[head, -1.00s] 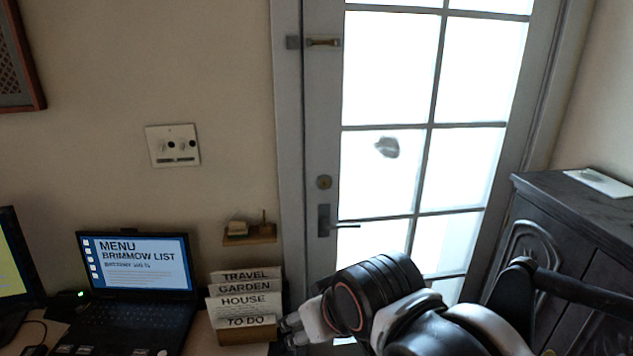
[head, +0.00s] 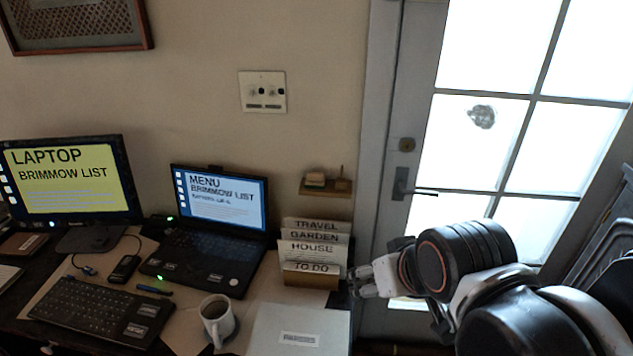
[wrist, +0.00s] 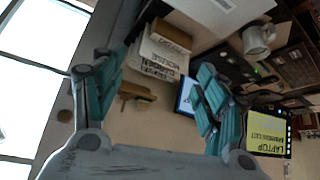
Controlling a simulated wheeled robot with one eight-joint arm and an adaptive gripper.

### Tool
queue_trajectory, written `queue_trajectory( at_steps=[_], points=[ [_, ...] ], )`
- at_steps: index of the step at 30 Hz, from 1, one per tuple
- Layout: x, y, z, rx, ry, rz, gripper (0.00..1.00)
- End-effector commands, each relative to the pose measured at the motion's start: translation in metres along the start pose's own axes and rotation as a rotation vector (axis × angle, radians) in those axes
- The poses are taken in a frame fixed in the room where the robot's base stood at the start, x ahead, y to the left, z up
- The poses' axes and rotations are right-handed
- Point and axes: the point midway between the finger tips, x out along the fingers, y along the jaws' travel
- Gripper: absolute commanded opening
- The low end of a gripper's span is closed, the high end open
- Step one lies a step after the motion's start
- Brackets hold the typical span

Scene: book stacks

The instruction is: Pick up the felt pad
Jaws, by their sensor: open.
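I cannot pick out the felt pad for certain. A small wooden wall shelf (head: 325,187) holds a small block (head: 315,179) with a pale lower part, and a thin upright piece; the block may be the pad, but it is too small to tell. The shelf also shows in the wrist view (wrist: 138,91), between my fingers in the picture but beyond them. My gripper (head: 362,283) is right of the letter rack in the head view. In the wrist view my gripper (wrist: 157,98) is open and empty, with teal finger pads apart.
The desk holds a letter rack (head: 311,279) with labelled cards, a laptop (head: 215,240), a monitor (head: 68,183), a keyboard (head: 95,311), a mug (head: 218,318) and a white labelled box (head: 299,327). A glazed door (head: 400,130) stands to the right.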

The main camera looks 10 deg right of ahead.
Motion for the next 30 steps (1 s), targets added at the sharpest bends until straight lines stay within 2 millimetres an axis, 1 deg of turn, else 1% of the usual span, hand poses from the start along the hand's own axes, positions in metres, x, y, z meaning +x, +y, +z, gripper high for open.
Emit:
queue_trajectory(
  at_steps=[2,5,8,10,16,21,23,24,26,30],
  points=[
    [-0.002,0.000,-0.007,0.003,-0.003,0.000,0.80],
    [-0.007,0.000,-0.028,0.011,-0.014,0.002,0.80],
    [-0.012,0.000,-0.060,0.027,-0.034,0.005,0.80],
    [-0.014,0.000,-0.085,0.039,-0.048,0.009,0.80],
    [-0.009,0.000,-0.152,0.077,-0.092,0.021,0.80],
    [0.005,-0.001,-0.207,0.108,-0.129,0.032,0.80],
    [0.012,-0.001,-0.225,0.120,-0.141,0.037,0.80],
    [0.017,-0.002,-0.237,0.128,-0.150,0.040,0.80],
    [0.025,-0.002,-0.254,0.138,-0.163,0.045,0.80],
    [0.049,-0.003,-0.292,0.164,-0.192,0.057,0.80]
  ],
)
